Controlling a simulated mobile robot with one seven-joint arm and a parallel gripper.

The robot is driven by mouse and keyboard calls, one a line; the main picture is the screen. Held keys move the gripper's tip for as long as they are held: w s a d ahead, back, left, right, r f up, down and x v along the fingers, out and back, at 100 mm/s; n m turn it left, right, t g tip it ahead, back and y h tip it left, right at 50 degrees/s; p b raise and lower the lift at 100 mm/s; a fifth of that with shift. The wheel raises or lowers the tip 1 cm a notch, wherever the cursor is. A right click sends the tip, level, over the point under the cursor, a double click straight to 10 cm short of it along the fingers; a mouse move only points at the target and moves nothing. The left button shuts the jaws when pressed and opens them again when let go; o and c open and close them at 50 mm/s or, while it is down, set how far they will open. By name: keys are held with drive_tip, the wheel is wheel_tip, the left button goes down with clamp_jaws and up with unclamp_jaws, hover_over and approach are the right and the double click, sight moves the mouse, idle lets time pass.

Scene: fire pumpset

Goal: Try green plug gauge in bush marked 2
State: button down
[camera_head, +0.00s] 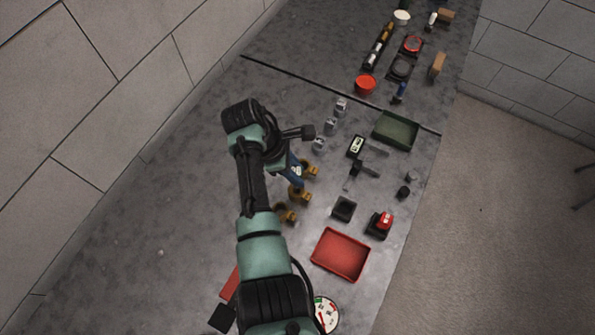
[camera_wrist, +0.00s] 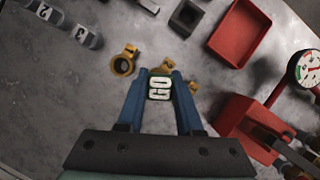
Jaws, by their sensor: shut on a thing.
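My gripper (camera_wrist: 160,74) has blue fingers, shut on a small block with a pale "GO" label (camera_wrist: 160,88), which looks like the plug gauge. Its green colour is hard to make out, and its far end is hidden. In the head view my gripper (camera_head: 296,172) is beside the brass fittings, partly hidden by my arm. The grey bush marked 2 (camera_wrist: 45,11) is at the upper left of the wrist view, apart from my gripper. It appears to be the middle grey bush (camera_head: 330,125) in the head view. The bush marked 3 (camera_wrist: 84,36) stands next to it.
Several brass fittings (camera_head: 299,194) stand close to my gripper. A red tray (camera_head: 340,254), a black block (camera_head: 344,208), a green tray (camera_head: 396,131) and a dial gauge (camera_head: 325,314) are around. The bench is clear to the left of the bushes.

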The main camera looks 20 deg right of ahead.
idle(0.4)
drive_tip(key=shift+f+b, duration=0.9)
drive_tip(key=shift+f, duration=0.25)
drive_tip(key=shift+f, duration=0.65)
idle(1.3)
drive_tip(key=shift+r, duration=0.15)
idle(1.0)
drive_tip(key=shift+r+p, duration=0.75)
drive_tip(key=shift+p, duration=0.1)
drive_tip(key=shift+r+p, duration=0.35)
drive_tip(key=shift+r+p, duration=0.65)
drive_tip(key=shift+p, duration=0.05)
